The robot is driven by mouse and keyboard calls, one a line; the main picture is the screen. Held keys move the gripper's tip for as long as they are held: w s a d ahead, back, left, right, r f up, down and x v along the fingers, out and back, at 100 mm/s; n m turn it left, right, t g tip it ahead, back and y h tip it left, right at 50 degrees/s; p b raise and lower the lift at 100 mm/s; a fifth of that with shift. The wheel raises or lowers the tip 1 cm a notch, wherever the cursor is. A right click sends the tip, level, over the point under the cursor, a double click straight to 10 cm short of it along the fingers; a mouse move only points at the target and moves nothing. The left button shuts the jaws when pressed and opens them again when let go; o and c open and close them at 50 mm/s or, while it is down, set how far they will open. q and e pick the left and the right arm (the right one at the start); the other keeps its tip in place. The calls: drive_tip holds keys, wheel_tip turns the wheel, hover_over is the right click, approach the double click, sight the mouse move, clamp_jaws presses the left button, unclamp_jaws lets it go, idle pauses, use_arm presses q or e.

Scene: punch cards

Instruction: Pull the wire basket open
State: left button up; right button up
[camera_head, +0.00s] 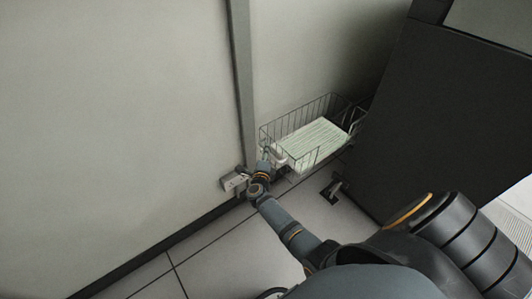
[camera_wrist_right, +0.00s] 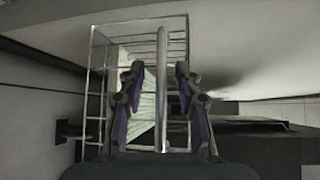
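The wire basket (camera_head: 296,127) sits low by the wall, beside a dark cabinet. A pale stack of cards (camera_head: 318,141) lies in it. My right gripper (camera_head: 270,156) is at the basket's near-left end, by a short light handle (camera_head: 279,154). In the right wrist view, the gripper (camera_wrist_right: 160,92) is open. Its two fingers stand on either side of a light bar (camera_wrist_right: 162,60), with gaps visible between fingers and bar. The basket's wires (camera_wrist_right: 97,75) and the cards (camera_wrist_right: 144,108) show behind it. My left gripper is not in view.
A large dark cabinet (camera_head: 430,120) stands to the right of the basket. Tiled floor (camera_head: 215,255) lies clear below.

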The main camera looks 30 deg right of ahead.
drive_tip(key=f+v, duration=0.1)
drive_tip(key=v, duration=0.6)
drive_tip(key=shift+r, duration=0.5)
